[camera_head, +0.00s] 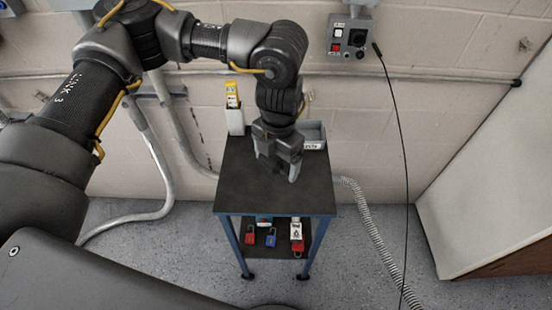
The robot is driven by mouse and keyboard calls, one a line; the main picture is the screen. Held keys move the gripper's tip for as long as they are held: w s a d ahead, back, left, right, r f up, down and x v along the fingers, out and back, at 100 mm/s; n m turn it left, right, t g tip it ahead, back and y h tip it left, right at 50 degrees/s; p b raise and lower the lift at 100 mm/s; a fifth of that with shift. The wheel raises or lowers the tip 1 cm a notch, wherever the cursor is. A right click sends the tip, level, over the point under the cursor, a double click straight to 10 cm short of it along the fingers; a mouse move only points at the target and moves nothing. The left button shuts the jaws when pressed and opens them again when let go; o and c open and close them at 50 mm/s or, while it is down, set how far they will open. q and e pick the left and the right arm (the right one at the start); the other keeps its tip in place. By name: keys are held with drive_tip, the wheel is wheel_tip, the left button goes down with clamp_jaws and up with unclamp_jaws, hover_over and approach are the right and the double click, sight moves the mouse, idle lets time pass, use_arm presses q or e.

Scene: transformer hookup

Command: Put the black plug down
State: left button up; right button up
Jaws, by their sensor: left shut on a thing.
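My left gripper (277,168) points down over the black top of the small blue-framed cart (310,190). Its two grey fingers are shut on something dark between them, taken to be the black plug. The plug's shape is hard to make out against the dark top and is largely hidden by the fingers. The fingertips are low, close to the cart top; I cannot tell whether the plug touches it. My right gripper is not in view.
A grey bin (313,134) and a white holder with a yellow item (234,108) are at the cart's back. A grey control box (350,35) is on the wall; a black cable (398,130) hangs nearby. The cart top's front is clear.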

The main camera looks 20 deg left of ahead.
use_arm(q)
drive_tip(key=w+f, duration=0.2)
drive_tip(key=w+a+f+p, duration=0.1)
drive_tip(key=w+f, duration=0.1)
drive_tip(key=w, duration=0.1)
drive_tip(key=w+a+f, duration=0.1)
drive_tip(key=w+f, duration=0.1)
drive_tip(key=shift+w+f, duration=0.2)
drive_tip(key=shift+w, duration=0.05)
drive_tip(key=shift+w+a+f, duration=0.1)
drive_tip(key=shift+w+f, duration=0.2)
drive_tip(key=shift+f, duration=0.05)
drive_tip(key=shift+w+a+f+p, duration=0.1)
drive_tip(key=shift+f+p, duration=0.05)
drive_tip(key=shift+f, duration=0.75)
drive_tip(key=shift+w+f+p, duration=0.1)
drive_tip(key=shift+f+p, duration=0.05)
drive_tip(key=shift+f, duration=0.75)
drive_tip(key=shift+f+b, duration=0.2)
drive_tip(key=shift+b, duration=0.1)
drive_tip(key=o, duration=0.9)
drive_tip(key=shift+r, duration=0.1)
